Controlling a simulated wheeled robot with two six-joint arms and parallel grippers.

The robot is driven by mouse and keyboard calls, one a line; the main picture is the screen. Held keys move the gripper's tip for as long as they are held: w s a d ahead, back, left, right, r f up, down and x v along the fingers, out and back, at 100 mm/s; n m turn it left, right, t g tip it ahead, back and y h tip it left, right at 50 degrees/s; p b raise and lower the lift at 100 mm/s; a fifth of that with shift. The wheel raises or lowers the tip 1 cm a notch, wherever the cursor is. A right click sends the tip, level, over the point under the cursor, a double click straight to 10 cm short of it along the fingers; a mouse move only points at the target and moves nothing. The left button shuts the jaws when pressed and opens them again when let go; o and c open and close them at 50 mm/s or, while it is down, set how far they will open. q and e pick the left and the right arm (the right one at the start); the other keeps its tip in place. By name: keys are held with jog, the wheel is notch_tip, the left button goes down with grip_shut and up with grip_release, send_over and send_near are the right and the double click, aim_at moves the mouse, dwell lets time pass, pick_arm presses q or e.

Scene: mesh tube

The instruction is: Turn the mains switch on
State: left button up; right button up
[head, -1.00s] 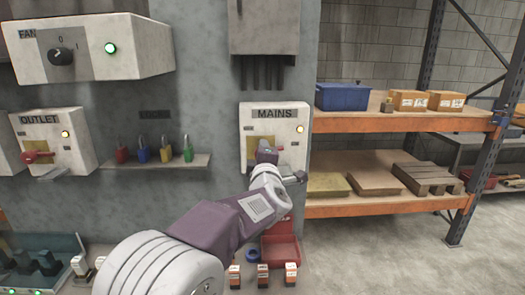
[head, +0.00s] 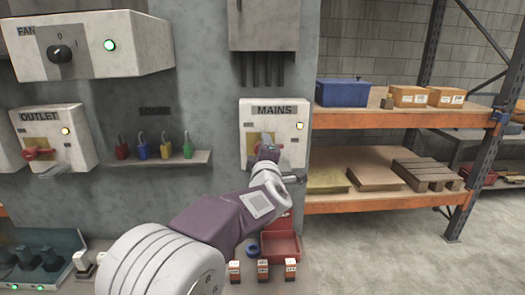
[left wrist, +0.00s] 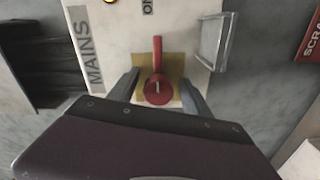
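The mains box (head: 246,118) is a white box on the grey wall, with a MAINS label and a small lit yellowish lamp. It also shows in the left wrist view (left wrist: 118,50). Its red switch lever (left wrist: 157,62) has a round hub on a yellow plate (left wrist: 176,72). In the left wrist view the lever points up, towards the ON-label edge. My left gripper (head: 265,138) is at the front of the box. In the left wrist view the gripper (left wrist: 158,92) has its fingers apart, one on each side of the hub, with gaps visible. My right gripper is not in view.
A clear flap (left wrist: 212,42) sticks out beside the lever. The outlet box (head: 40,128) and a ledge with padlocks (head: 165,160) are to the left. A red tray (head: 281,246) is below. An orange shelf rack (head: 400,120) stands to the right.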

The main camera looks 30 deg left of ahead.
pick_arm(q)
jog(key=v, duration=0.9)
